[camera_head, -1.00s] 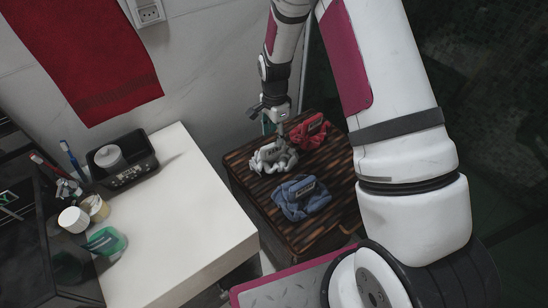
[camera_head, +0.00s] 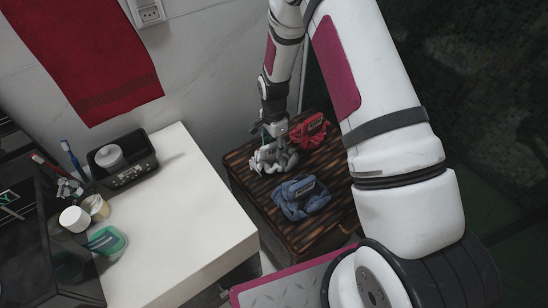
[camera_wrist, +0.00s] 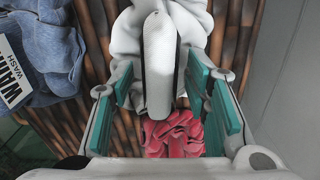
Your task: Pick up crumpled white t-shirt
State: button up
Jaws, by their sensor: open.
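The crumpled white t-shirt (camera_head: 274,157) lies on a dark slatted wooden top (camera_head: 258,190), looking greyish in the head view. It also shows in the wrist view (camera_wrist: 193,14) at the top middle, just past my fingers. My gripper (camera_head: 273,133) points down right at the t-shirt and partly covers it in the head view. In the wrist view my gripper (camera_wrist: 165,90) has its teal-padded fingers spread apart. Part of the shirt lies by the fingertips; I cannot tell if they touch it.
A red crumpled cloth (camera_head: 308,132) lies close behind and right of the t-shirt. A blue cloth (camera_head: 302,198) with a label lies in front. A white counter (camera_head: 180,220) with a black tray (camera_head: 125,172) stands left. The wall is close behind.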

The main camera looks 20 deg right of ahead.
jog(key=shift+f, duration=0.2)
dwell(0.3)
grip_shut()
jog(key=shift+r, duration=0.1)
